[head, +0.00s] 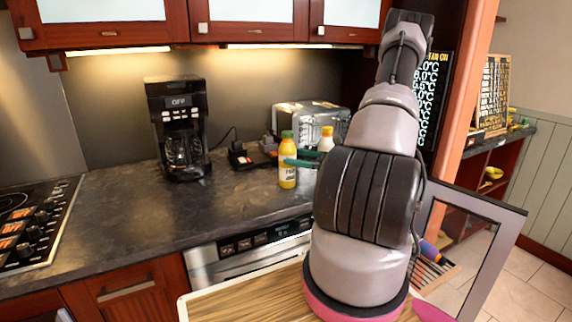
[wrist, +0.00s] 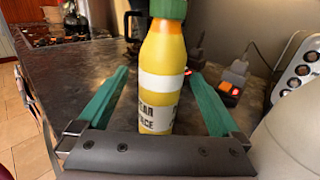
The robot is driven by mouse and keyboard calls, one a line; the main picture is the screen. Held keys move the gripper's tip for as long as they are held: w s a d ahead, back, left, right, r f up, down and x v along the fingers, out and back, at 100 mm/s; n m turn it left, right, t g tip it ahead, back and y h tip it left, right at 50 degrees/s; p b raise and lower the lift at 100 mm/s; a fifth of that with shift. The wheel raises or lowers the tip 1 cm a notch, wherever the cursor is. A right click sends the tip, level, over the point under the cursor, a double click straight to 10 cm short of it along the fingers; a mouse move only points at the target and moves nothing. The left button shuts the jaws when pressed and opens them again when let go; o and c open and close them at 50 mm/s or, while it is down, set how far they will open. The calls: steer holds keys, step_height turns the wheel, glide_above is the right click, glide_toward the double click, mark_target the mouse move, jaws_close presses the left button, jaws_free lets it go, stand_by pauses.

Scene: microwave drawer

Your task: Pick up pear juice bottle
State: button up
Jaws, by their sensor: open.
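The pear juice bottle (head: 287,175) is yellow with a green cap and a white label. It stands upright on the dark counter near the front edge. In the wrist view the bottle (wrist: 163,60) fills the middle, with part of "PEAR JUICE" readable; its cap top is cut off. My gripper (wrist: 160,76) is open, with one green finger on each side of the bottle and visible gaps between.
A silver toaster (head: 300,115) and small dark items with red lights (wrist: 229,88) are at the back. A coffee maker (head: 179,128) stands left. The counter (head: 130,212) is clear at front left.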

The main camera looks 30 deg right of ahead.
steer(key=x, duration=0.6)
steer(key=shift+w+a, duration=0.15)
steer(key=shift+w, duration=0.2)
steer(key=shift+f, duration=0.15)
jaws_close()
